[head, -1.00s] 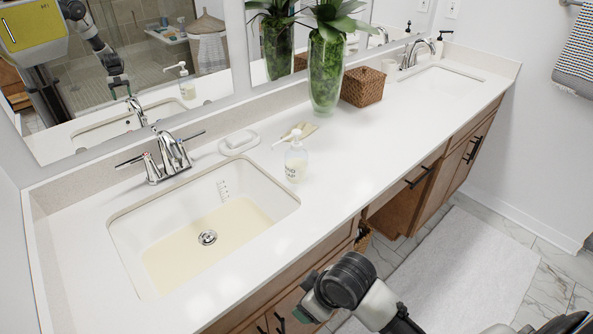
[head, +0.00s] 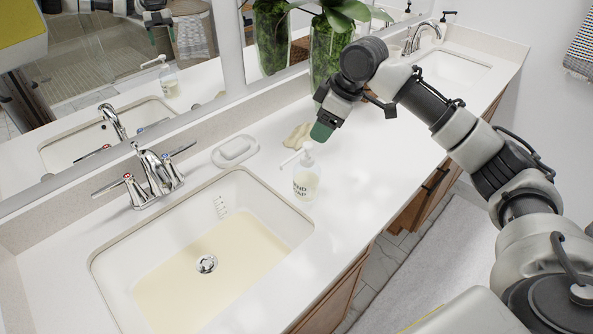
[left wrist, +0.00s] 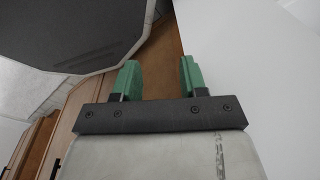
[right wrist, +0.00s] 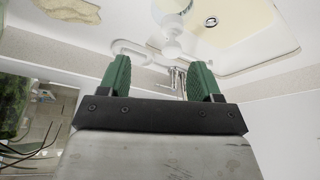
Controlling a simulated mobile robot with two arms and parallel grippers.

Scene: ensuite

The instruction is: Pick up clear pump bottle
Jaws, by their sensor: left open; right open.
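The clear pump bottle (head: 306,182) stands upright on the white counter, just right of the near sink. It has a white pump head and pale liquid inside, with dark lettering on its front. My right gripper (head: 322,131) is above and slightly right of the bottle's pump, apart from it. In the right wrist view the bottle's white pump (right wrist: 172,40) shows beyond and between the open, empty green fingers (right wrist: 160,80). My left gripper (left wrist: 158,78) is open and empty in the left wrist view, beside the cabinet front and counter edge. It is not visible in the head view.
The sink (head: 200,250) with its chrome faucet (head: 155,175) lies left of the bottle. A soap dish (head: 235,151) and a tan sponge-like item (head: 297,136) sit behind it. A glass vase with plant (head: 325,60) stands near my right arm. The counter in front is clear.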

